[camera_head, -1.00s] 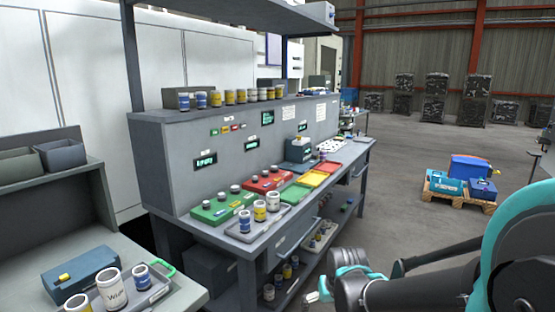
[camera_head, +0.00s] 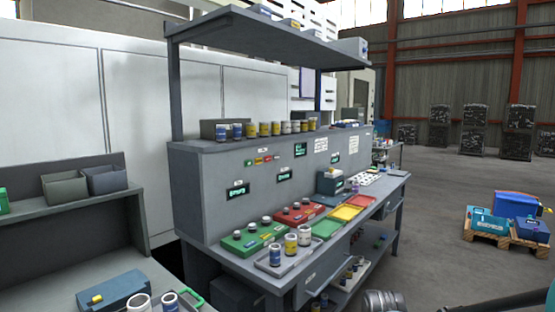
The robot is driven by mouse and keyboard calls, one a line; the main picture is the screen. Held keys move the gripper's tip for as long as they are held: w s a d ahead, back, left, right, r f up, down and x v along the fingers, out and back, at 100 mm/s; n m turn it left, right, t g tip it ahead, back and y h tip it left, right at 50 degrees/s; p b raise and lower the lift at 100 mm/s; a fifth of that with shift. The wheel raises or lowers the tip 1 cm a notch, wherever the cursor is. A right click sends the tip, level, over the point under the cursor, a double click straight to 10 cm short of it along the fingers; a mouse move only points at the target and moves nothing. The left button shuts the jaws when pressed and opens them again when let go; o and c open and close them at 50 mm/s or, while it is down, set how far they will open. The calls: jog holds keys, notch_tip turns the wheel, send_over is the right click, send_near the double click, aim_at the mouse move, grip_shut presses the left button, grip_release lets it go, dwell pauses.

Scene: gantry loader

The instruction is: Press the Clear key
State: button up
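A short row of small coloured keys (camera_head: 262,160) sits on the upright grey panel (camera_head: 210,170) of the workbench, below a small white label. Green, red and yellow keys can be made out, but their lettering is too small to read, so I cannot tell which is the Clear key. Lit green displays stand near the keys: one below left (camera_head: 238,190), one below right (camera_head: 284,176) and one above right (camera_head: 299,149).
The bench top holds a green box (camera_head: 243,243), a red box, a tray with jars (camera_head: 262,266), and green, yellow and red trays. An overhead shelf (camera_head: 260,35) spans the bench. A side table stands at lower left. The floor at right is open before a loaded pallet (camera_head: 503,236).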

grip_shut()
dwell(0.4)
dwell(1.2)
